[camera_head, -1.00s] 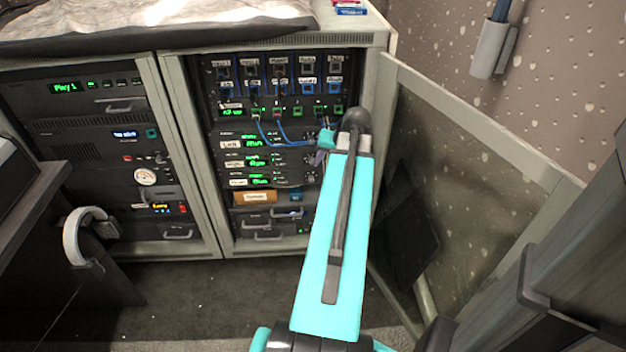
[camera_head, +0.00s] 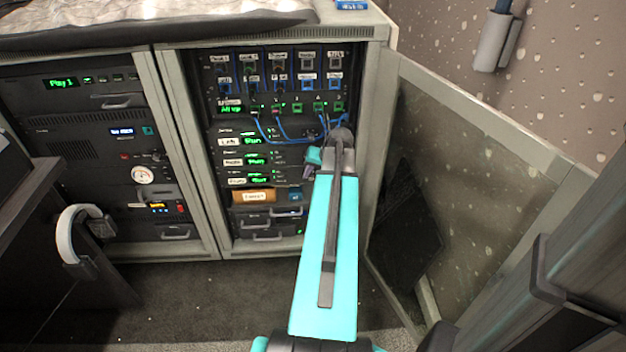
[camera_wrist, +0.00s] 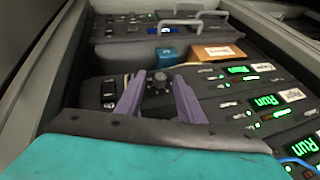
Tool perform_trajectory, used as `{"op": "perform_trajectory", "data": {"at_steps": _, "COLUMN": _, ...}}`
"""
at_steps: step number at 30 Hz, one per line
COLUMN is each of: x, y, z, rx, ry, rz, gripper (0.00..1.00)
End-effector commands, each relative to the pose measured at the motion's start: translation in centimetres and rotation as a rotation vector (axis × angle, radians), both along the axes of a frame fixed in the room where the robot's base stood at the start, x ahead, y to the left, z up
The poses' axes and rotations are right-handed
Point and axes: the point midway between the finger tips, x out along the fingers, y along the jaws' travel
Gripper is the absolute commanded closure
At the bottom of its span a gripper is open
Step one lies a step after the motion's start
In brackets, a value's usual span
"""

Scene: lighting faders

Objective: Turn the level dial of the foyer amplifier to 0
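The foyer amplifier (camera_head: 238,181) seems to be the lowest of three stacked units with green "Run" displays in the right-hand rack; its small label is hard to read. In the wrist view its display (camera_wrist: 242,70) also glows "Run". A dark round dial (camera_wrist: 158,82) stands on the panel between my gripper's two purple fingers (camera_wrist: 160,86). The fingers are apart, one on each side of the dial; I cannot tell whether they touch it. In the head view my gripper (camera_head: 311,164) is at the rack's right side, and my arm hides the dials there. The dial's setting is unreadable.
An orange-labelled box (camera_wrist: 217,53) and a blue one (camera_wrist: 168,56) lie just beyond the dial. Blue cables (camera_head: 285,138) hang above the amplifiers. The open rack door (camera_head: 470,180) stands close to my arm's right. Black switches (camera_wrist: 108,92) sit left of the fingers.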

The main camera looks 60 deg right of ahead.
Motion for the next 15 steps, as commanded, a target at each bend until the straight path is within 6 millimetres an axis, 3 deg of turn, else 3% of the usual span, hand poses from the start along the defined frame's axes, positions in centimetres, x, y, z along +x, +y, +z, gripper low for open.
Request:
{"op": "perform_trajectory", "data": {"at_steps": 6, "x": 0.56, "y": -0.23, "z": -1.12, "rx": 0.000, "ry": 0.000, "rz": 0.000, "gripper": 0.65}}
{"op": "perform_trajectory", "data": {"at_steps": 15, "x": 0.60, "y": -0.22, "z": -1.17, "rx": 0.000, "ry": 0.000, "rz": 0.000, "gripper": 0.65}}
